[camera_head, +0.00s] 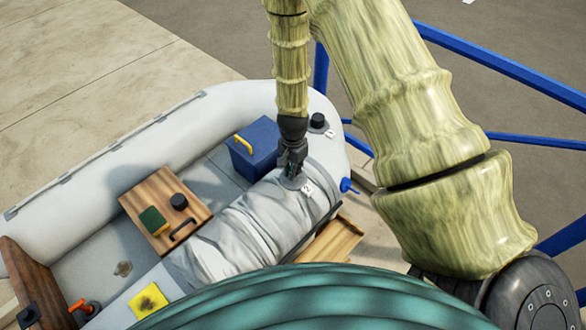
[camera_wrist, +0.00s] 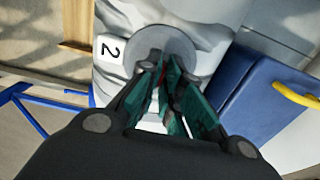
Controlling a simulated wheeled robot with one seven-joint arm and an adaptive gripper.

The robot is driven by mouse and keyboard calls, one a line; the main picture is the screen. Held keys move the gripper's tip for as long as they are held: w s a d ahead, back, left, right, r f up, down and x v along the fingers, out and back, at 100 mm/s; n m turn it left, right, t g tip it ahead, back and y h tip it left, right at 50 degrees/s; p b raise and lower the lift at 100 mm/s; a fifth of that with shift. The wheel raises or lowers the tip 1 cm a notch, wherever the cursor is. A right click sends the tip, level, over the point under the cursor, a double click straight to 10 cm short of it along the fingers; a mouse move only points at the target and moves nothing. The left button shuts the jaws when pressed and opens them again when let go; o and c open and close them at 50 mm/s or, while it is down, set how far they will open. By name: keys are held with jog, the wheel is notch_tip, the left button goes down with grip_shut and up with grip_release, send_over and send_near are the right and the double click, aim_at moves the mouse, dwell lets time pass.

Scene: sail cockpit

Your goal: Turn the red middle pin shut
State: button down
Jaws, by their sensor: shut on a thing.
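My gripper (camera_head: 291,168) points down at the wrapped grey-white tube of an inflatable boat, beside a label marked 2 (camera_head: 307,188). In the wrist view, the green-padded fingers of my gripper (camera_wrist: 167,68) are closed together over a round grey disc (camera_wrist: 168,40) on the tube. The label 2 also shows in the wrist view (camera_wrist: 111,51), left of the disc.
A blue box (camera_head: 254,148) with a yellow handle stands close beside my gripper. A wooden board (camera_head: 140,205) with a sponge, black knob and handle lies farther left. A black cap (camera_head: 317,120) and a blue valve (camera_head: 348,186) are nearby. Blue rails (camera_head: 505,66) run at the right.

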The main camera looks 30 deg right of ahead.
jog(key=shift+w+d+r, duration=0.1)
jog(key=shift+w, duration=0.05)
jog(key=c, duration=1.6)
grip_release()
notch_tip(320, 180, up, 12)
